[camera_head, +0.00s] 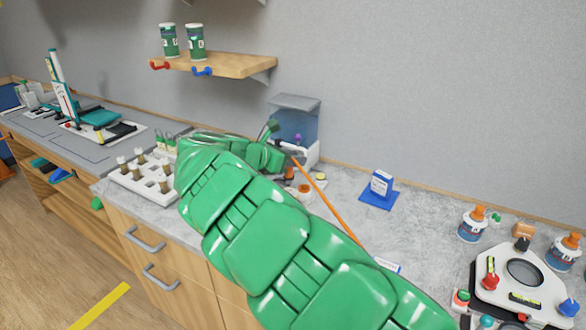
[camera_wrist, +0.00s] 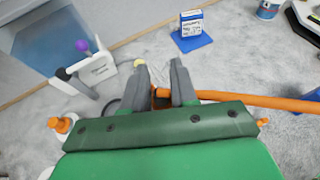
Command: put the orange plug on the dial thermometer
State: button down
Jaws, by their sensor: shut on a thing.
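My gripper (camera_wrist: 160,68) points down at the counter in the wrist view, its two grey fingers a little apart. It is shut on a small orange piece (camera_wrist: 160,92), which I take to be the orange plug; the fingers hide most of it. A long thin orange rod or cable (camera_wrist: 250,101) runs from it to the right. In the head view this orange length (camera_head: 330,205) slants down right beside my green arm. My arm hides the gripper's fingers there. I cannot pick out the dial thermometer for certain in either view.
A blue translucent box (camera_head: 296,115) stands behind my gripper. A white rack (camera_head: 133,180) with several pegs is left. A blue stand (camera_head: 379,197) with a white card is right. A white device (camera_head: 500,285) and orange-topped jars (camera_head: 472,228) stand far right.

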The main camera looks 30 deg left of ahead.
jog(key=shift+w+a+f, duration=0.1)
jog(key=shift+f, duration=0.8)
jog(key=shift+w+a+f, duration=0.1)
jog(key=shift+f, duration=0.8)
jog(key=shift+f, duration=0.15)
jog(key=c, duration=0.9)
grip_release()
jog(key=shift+s+r, duration=0.15)
jog(key=shift+r, duration=0.1)
jog(key=v, duration=1.1)
jog(key=shift+s+a, duration=0.15)
jog(key=shift+s, duration=0.15)
